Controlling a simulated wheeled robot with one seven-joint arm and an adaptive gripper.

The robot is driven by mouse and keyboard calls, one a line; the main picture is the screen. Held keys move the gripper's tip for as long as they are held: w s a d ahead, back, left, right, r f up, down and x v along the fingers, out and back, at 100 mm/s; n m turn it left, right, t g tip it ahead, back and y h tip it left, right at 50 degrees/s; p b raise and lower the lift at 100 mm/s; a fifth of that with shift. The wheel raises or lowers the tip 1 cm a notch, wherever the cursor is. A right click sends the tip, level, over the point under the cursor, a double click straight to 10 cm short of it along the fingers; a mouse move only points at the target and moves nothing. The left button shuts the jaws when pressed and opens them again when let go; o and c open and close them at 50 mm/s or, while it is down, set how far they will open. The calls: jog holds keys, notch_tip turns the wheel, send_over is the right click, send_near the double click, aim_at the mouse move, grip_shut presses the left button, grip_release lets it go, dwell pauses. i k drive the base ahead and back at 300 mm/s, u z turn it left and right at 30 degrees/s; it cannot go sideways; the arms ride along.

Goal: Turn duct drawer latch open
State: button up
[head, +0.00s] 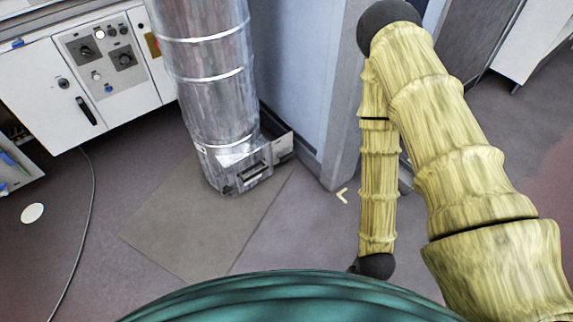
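A shiny silver duct (208,75) comes down to the floor left of the middle. At its foot is a small metal drawer housing (232,160) with a dark, handle-like front part (252,176). A flat grey plate (285,147) sticks out at its right side. The latch is too small to make out, so I cannot tell how it is turned. My arm hangs down at the right, apart from the duct, and ends in a dark joint near my teal body. My gripper is not visible.
A white cabinet with a control panel (105,58) stands at the left. A pale blue wall panel (295,85) rises right behind the duct. A thin cable (88,220) and a white disc (32,213) lie on the floor. A flat mat (180,235) before the duct is clear.

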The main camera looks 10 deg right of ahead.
aim_at(227, 189)
jog(key=u, duration=0.05)
jog(key=k, duration=0.5)
jog(key=u, duration=1.35)
jog(key=i, duration=1.15)
jog(key=z, duration=2.1)
